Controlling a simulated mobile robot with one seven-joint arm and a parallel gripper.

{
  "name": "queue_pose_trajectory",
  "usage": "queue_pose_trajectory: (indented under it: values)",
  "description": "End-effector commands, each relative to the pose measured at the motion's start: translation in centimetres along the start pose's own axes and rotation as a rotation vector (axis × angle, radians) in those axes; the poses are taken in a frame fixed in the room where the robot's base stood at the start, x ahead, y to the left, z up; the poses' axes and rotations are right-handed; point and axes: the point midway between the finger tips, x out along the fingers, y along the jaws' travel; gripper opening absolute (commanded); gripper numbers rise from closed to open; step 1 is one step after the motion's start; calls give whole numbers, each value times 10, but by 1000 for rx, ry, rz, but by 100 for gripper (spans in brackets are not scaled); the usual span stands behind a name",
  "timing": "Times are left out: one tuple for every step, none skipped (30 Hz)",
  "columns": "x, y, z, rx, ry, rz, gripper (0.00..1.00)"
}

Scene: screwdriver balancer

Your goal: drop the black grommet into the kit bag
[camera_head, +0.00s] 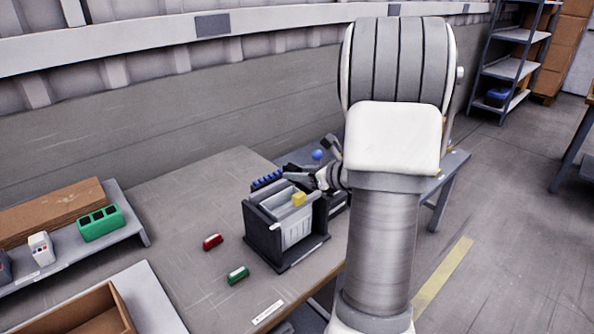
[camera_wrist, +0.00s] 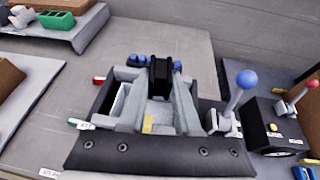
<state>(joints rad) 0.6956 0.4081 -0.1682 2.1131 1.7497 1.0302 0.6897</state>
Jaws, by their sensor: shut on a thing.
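My gripper (camera_wrist: 160,78) shows in the wrist view, its two grey fingers shut on the black grommet (camera_wrist: 161,72) at their tips. In the head view my arm hides most of the gripper, and I cannot make out the grommet there. The kit bag (camera_head: 297,232) is pale grey and stands upright in a dark holder on the table. In the wrist view its light opening (camera_wrist: 120,102) shows to the left of the fingers, which hide part of it. The grommet appears above or beyond the bag; its exact height over it is unclear.
A yellow piece (camera_head: 299,198) sits at the bag's top. A row of blue parts (camera_head: 268,178) lies behind. A red piece (camera_head: 212,242) and a green piece (camera_head: 237,274) lie left of the holder. Blue-knobbed (camera_wrist: 246,79) and red-knobbed (camera_wrist: 311,84) levers stand right.

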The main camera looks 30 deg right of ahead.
Motion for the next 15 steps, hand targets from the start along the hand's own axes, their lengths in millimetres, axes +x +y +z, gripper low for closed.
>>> queue_pose_trajectory:
  values:
    - [4,0,-11,0,0,0,0]
    - [6,0,-14,0,0,1,0]
    - [7,0,-17,0,0,1,0]
    - [8,0,-19,0,0,1,0]
    - [9,0,-21,0,0,0,0]
    - [9,0,-22,0,0,0,0]
    - [10,0,-23,-1,-1,0,0]
    - [10,0,-23,-1,-1,0,0]
    - [10,0,-23,-1,-1,0,0]
    - [10,0,-23,-1,-1,0,0]
    - [10,0,-23,-1,-1,0,0]
    - [9,0,-22,-1,-1,0,0]
    - [9,0,-22,-1,-1,0,0]
    - [9,0,-22,-1,-1,0,0]
    - [9,0,-22,-1,-1,0,0]
